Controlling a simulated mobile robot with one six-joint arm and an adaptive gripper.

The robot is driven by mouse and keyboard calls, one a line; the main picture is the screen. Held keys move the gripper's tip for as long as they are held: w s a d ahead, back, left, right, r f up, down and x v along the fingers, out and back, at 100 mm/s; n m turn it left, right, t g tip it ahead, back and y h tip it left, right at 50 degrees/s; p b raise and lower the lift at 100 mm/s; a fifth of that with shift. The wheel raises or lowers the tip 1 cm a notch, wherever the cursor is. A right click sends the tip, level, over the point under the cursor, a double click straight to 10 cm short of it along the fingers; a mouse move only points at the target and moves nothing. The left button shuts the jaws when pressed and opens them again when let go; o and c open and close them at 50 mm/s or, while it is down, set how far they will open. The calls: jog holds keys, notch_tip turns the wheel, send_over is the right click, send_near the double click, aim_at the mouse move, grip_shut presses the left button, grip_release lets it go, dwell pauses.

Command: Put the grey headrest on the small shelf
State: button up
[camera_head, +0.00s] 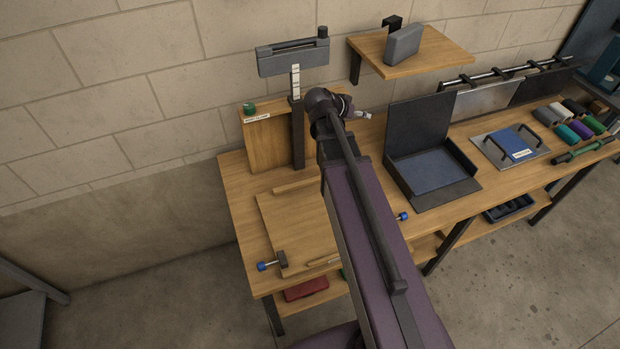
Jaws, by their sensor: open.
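The grey headrest (403,45) is a padded block standing on the small wooden shelf (440,62) on the wall. It rests on the shelf top near the middle, slightly tilted in look. My gripper (362,114) is at the end of my purple arm, above the bench and below and left of the shelf. It is small and partly hidden by my wrist. It is open, apart from the headrest, and I see nothing held in it.
A grey box-like head on a marked post (296,85) stands left of my wrist beside a wooden panel (268,140). A black open tray (430,165), a blue pad with handles (512,145) and several coloured rolls (566,131) occupy the bench to the right.

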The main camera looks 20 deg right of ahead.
jog(key=s+a+f+n+g+y, duration=0.1)
jog(key=s+a+f+n+y, duration=0.2)
jog(key=s+a, duration=0.4)
jog(key=s+a+f+n+g+y, duration=0.2)
jog(key=s+a+f+n+y, duration=0.2)
jog(key=a, duration=0.7)
jog(key=s+n+y, duration=0.2)
jog(key=s+y, duration=0.1)
jog(key=shift+s+a+f+g, duration=0.15)
jog(key=shift+a+f+g, duration=0.15)
jog(key=shift+a, duration=0.1)
